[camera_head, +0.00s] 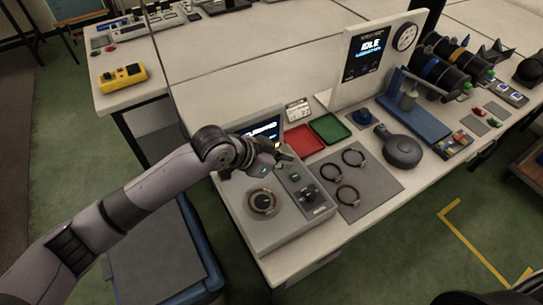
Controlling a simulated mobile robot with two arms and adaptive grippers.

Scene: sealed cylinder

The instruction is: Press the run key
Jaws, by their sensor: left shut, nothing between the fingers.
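A grey control console (284,226) stands on the near left end of the white workbench. It has a lit screen (266,131) at its back, a round dial (262,201) and a darker strip with a small green key (295,177) and a black knob or switch (308,196). Key labels are too small to read, so I cannot tell which is the run key. My left gripper (284,157) is shut and empty, over the console's back part, just in front of the screen. It partly hides the screen and panel; contact cannot be told. My right gripper is not in view.
Right of the console lie a grey mat (366,186) with three rings, a red tray (304,139) and a green tray (330,128). An upright panel reading IDLE (369,53) stands behind. A dark round pan-like object (402,151) and a blue stand (413,118) are further right.

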